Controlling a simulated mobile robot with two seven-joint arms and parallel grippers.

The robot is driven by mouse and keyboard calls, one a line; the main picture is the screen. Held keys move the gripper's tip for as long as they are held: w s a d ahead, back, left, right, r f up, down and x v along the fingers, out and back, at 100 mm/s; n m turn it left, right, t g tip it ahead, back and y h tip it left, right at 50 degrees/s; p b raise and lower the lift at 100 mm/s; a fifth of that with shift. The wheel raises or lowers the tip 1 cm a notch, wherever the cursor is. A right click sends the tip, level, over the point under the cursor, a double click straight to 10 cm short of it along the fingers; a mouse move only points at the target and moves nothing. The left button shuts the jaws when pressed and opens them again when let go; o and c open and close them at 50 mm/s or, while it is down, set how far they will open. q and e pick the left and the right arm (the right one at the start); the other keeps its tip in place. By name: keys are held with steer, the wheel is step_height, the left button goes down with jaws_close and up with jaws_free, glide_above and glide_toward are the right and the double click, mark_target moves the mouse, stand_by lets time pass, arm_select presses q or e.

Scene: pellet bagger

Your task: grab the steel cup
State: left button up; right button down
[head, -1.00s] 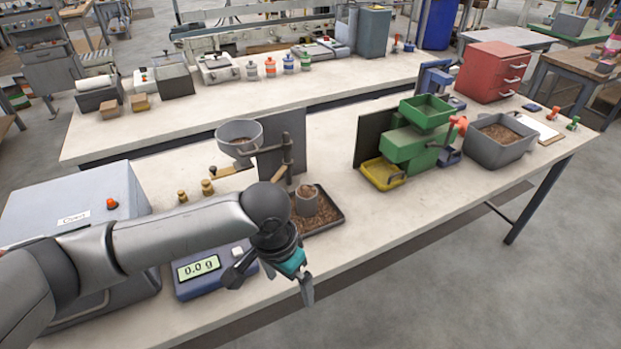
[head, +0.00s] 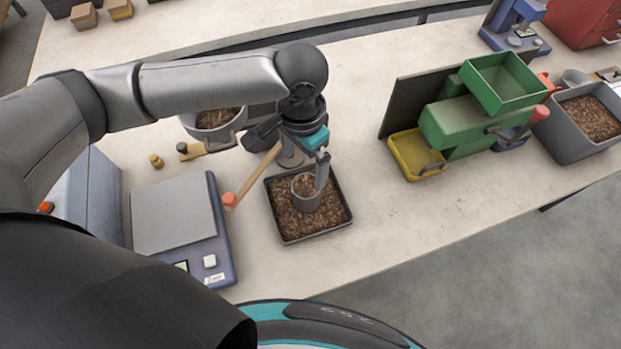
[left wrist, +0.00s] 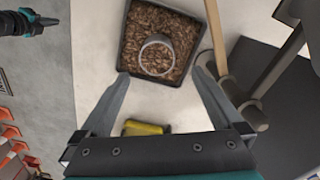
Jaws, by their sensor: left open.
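The steel cup (head: 305,195) stands upright in a dark, shallow tray (head: 288,240) of brown pellets, with pellets inside it too. It also shows in the left wrist view (left wrist: 157,55), ahead of the fingertips. My left gripper (head: 292,157) is open and empty. In the head view one finger overlaps the cup's right rim; the other is back to the left. In the left wrist view the fingers (left wrist: 162,85) stand apart, with the cup beyond them. A dark and teal part at that view's upper left looks like my right gripper (left wrist: 38,22); its jaws are unclear.
A funnel (head: 215,125) on a stand, with a wooden lever (head: 258,172), is just left of the tray. A scale (head: 178,215) stands farther left. A green machine (head: 465,128) with a yellow tray (head: 405,165) is at right. The table is clear between tray and machine.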

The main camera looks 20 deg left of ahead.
arm_select(q)
steer(key=b, duration=0.1)
glide_toward(307, 196)
steer(key=shift+s+f, duration=0.65)
steer(key=shift+s, duration=0.1)
steer(key=shift+f, duration=0.45)
step_height(307, 196, down, 5)
steer(key=shift+d+b, duration=0.15)
steer(key=shift+b, duration=0.45)
arm_select(e)
steer(key=shift+s+f, duration=0.2)
steer(key=shift+f, duration=0.4)
steer(key=shift+s+f, duration=0.15)
steer(key=shift+f, duration=0.4)
arm_select(q)
steer(key=shift+c, duration=0.2)
steer(key=c, duration=1.4)
steer(key=shift+r, duration=0.1)
steer(key=shift+c, duration=0.2)
